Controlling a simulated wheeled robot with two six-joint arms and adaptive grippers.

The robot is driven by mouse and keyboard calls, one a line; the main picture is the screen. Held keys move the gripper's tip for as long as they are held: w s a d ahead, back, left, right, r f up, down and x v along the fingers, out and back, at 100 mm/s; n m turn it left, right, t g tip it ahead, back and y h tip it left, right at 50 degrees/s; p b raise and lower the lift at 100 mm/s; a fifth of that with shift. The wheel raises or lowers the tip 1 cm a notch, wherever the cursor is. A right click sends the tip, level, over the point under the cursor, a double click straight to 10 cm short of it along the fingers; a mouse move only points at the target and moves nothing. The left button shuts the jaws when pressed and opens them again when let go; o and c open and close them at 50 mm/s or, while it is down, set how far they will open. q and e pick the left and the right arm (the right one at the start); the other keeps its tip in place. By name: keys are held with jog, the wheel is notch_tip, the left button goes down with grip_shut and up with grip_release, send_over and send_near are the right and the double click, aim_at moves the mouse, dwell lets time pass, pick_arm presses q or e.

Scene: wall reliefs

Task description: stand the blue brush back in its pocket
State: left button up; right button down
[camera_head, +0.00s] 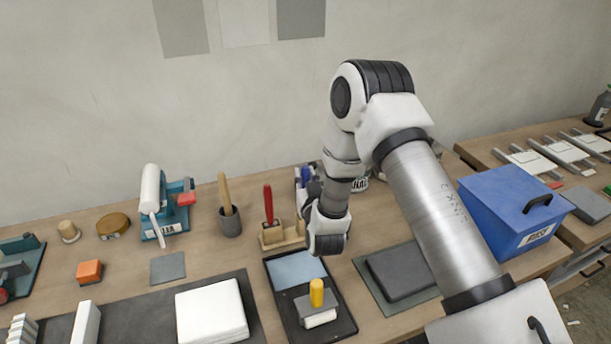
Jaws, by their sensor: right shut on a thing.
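My right gripper (311,190) is beyond its wrist at the middle of the bench, partly hidden by my own arm. It is shut on what looks like the blue brush (306,174), of which only a small upright blue part shows. A light wooden stand (285,241) is just left of and nearer than the gripper. A red brush (268,204) stands upright in its left part. The stand's right end is close to my wrist, and any pocket there is hard to make out. My left gripper is not in view.
A black tray (335,323) with a blue sheet and a yellow-knobbed block lies in front of the stand. A grey cup (230,221) with a wooden-handled tool is left. A dark slab (400,271) and blue bin (515,205) are right. The wall is behind.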

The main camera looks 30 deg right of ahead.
jog(key=shift+s+r, duration=0.15)
jog(key=shift+s, duration=0.05)
jog(key=shift+w+f, duration=0.1)
jog(key=shift+f, duration=0.2)
jog(key=shift+f+b, duration=0.2)
jog(key=shift+b, duration=0.2)
jog(key=shift+f+b, duration=0.8)
jog(key=shift+f, duration=0.2)
jog(key=c, duration=0.9)
grip_release()
jog(key=shift+o, duration=0.2)
